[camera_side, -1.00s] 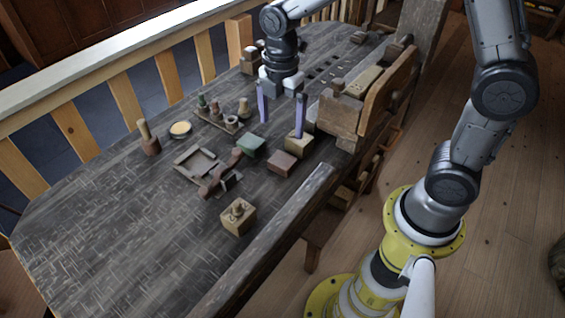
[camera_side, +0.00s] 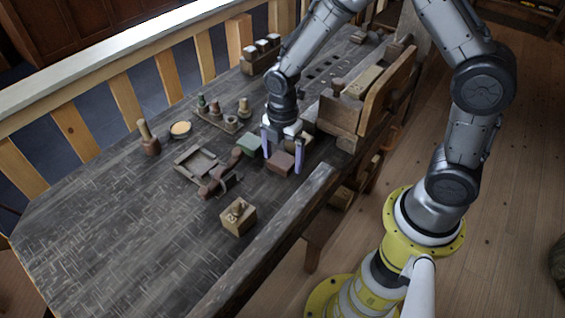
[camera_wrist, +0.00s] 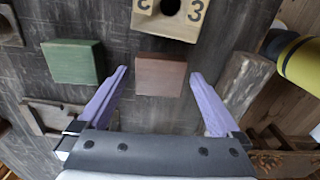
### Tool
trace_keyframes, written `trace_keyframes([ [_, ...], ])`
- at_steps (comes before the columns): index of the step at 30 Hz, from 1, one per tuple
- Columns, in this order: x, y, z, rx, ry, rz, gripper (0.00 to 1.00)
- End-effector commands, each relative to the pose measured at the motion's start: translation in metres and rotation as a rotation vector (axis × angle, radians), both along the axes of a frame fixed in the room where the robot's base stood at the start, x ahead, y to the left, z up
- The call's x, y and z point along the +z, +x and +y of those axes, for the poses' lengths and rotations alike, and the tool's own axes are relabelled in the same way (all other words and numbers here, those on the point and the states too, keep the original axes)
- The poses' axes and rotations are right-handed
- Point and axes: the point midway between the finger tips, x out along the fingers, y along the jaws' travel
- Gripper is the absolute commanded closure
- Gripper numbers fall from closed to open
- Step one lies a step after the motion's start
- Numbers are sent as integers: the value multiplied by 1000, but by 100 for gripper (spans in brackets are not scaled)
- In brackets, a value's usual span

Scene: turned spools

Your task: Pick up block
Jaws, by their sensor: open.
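A reddish-brown block (camera_side: 280,163) lies on the dark bench, and it also shows in the wrist view (camera_wrist: 161,74). A green block (camera_side: 249,144) lies a little left of it, and at left in the wrist view (camera_wrist: 73,62). My gripper (camera_side: 283,157) points down with its two purple fingers spread near the reddish block. In the wrist view my gripper's fingertips (camera_wrist: 160,76) are apart, with the reddish block between and beyond them and a gap on each side. The exact fingertip height is hard to tell.
A wooden box with a hole and the number 3 (camera_wrist: 170,14) is close to the reddish block. A shallow wooden tray (camera_side: 186,158) is at left, and a wooden block with a knob (camera_side: 238,217) is nearer the camera. The bench's left part is bare.

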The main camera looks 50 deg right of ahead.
Motion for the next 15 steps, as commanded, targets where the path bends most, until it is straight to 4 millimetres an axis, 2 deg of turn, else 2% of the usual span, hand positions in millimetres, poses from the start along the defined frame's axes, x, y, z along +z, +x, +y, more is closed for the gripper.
trace_keyframes([
  [5,0,0,0,0,0,0,0],
  [15,0,0,0,0,0,0,59],
])
